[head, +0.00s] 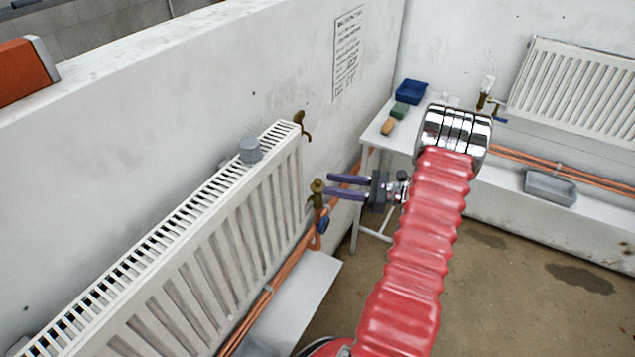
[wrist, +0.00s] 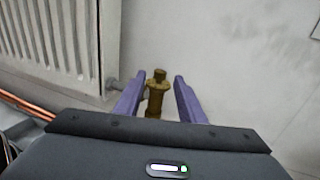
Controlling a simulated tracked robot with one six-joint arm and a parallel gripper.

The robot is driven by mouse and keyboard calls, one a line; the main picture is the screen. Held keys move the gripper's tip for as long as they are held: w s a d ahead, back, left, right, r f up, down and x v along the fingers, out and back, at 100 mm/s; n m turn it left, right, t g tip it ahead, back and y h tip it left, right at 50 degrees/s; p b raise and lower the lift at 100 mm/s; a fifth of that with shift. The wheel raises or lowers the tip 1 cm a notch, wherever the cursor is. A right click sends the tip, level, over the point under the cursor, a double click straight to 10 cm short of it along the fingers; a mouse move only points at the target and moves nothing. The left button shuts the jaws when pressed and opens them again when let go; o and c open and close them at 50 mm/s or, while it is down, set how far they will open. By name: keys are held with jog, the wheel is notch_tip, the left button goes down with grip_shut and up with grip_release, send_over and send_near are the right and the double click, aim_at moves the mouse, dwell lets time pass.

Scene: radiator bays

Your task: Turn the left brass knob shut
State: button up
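In the wrist view the knob (wrist: 158,78) stands between the fingertips (wrist: 160,76). The left finger is close to the brass body, and a gap shows at the right finger. I cannot tell whether the left finger touches it. Another brass fitting (head: 484,100) is beside the right radiator (head: 580,88).
A blue lever (head: 323,225) sits just below the valve, beside copper pipes (head: 285,270). A grey cap (head: 250,150) rests on the radiator top. A white table (head: 375,135) with a blue tray (head: 411,91) stands behind my arm. A grey tray (head: 550,187) lies on the right ledge.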

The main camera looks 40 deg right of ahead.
aim_at(317, 180)
jog(key=shift+x, duration=2.8)
grip_shut()
